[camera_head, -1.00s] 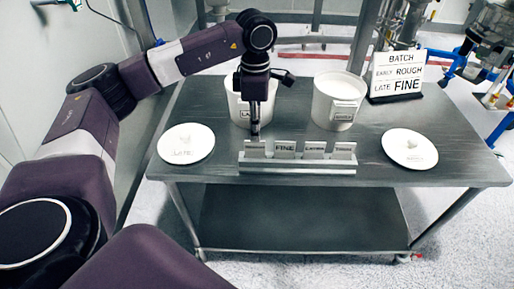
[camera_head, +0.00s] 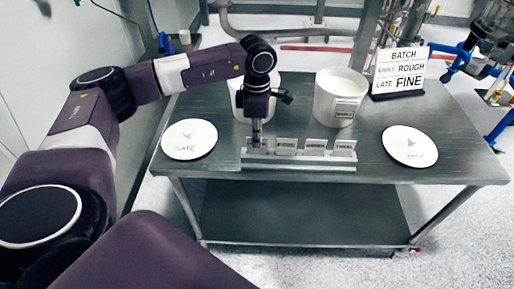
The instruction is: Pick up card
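Several small grey cards stand in a row in a metal rack (camera_head: 300,163) near the front edge of the steel table. Three show clearly: one left of the middle (camera_head: 286,146), one right of it (camera_head: 316,146) and one at the right end (camera_head: 344,148). Their small print is hard to read. My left gripper (camera_head: 257,142) points down at the left end of the rack, its tips at the leftmost card (camera_head: 250,149), which it partly covers. I cannot tell whether its fingers are closed on that card. My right gripper is not in view.
Two white tubs stand behind the rack, one (camera_head: 237,100) partly behind my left gripper and one (camera_head: 338,97) to the right. Round white lids lie at left (camera_head: 189,140) and right (camera_head: 410,146). A BATCH sign (camera_head: 399,72) stands at the table's (camera_head: 450,150) back right.

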